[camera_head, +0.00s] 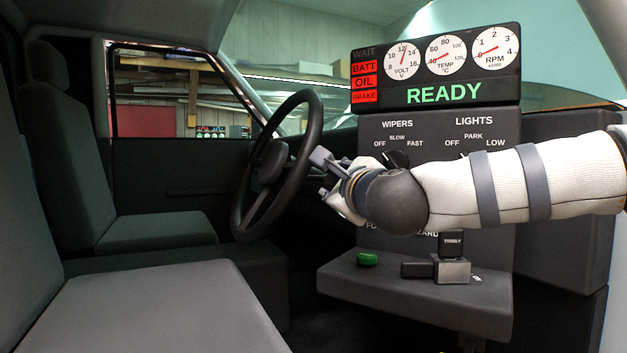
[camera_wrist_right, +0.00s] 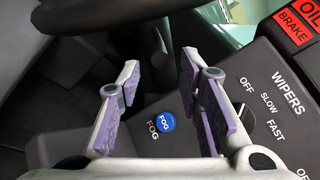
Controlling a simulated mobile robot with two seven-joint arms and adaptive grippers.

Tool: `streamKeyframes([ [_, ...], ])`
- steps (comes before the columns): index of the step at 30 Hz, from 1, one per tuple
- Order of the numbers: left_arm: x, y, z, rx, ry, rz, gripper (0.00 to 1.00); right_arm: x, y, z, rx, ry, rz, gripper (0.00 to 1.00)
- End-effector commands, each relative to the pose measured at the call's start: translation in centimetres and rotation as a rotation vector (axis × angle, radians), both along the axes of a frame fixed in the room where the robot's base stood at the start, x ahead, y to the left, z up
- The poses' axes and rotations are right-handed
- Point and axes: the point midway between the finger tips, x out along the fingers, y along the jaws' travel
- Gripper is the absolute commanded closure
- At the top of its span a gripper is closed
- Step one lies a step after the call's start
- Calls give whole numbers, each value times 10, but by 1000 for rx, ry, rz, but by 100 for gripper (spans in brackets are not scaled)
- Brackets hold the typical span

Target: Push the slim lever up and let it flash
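My right gripper (camera_head: 324,176) reaches in from the right, between the steering wheel (camera_head: 272,165) and the dark dash panel (camera_head: 372,130). In the right wrist view its two purple-padded fingers (camera_wrist_right: 162,78) stand apart with nothing between them. A blue FOG knob (camera_wrist_right: 168,121) on the panel shows beyond the finger gap. A dark slim piece (camera_wrist_right: 155,41) shows near the wheel rim in that view; I cannot tell whether it is the slim lever. No lever is clear in the head view, where my right arm covers part of the panel. My left gripper is out of view.
A gauge cluster (camera_head: 436,66) reads READY, with red BATT, OIL and BRAKE lamps. WIPERS and LIGHTS labels top the panel. A green button (camera_head: 367,258) and a grey block (camera_head: 452,271) with a black part are on the shelf (camera_head: 420,301) below. Seats (camera_head: 160,305) fill the left.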

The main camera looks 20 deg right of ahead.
Motion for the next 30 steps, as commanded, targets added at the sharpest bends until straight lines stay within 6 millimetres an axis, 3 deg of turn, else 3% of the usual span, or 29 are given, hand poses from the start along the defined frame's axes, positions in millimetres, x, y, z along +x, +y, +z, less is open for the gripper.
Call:
streamKeyframes([
  [9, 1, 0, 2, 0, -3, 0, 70, 75, -3, -1, -5, 1, -1, 67],
  [15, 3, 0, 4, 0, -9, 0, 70, 105, -4, -1, -6, 2, 0, 67],
  [27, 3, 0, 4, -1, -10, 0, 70, 115, -5, -2, -6, 1, 2, 67],
  [30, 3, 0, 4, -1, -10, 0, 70, 115, -5, -2, -6, 2, 1, 87],
])
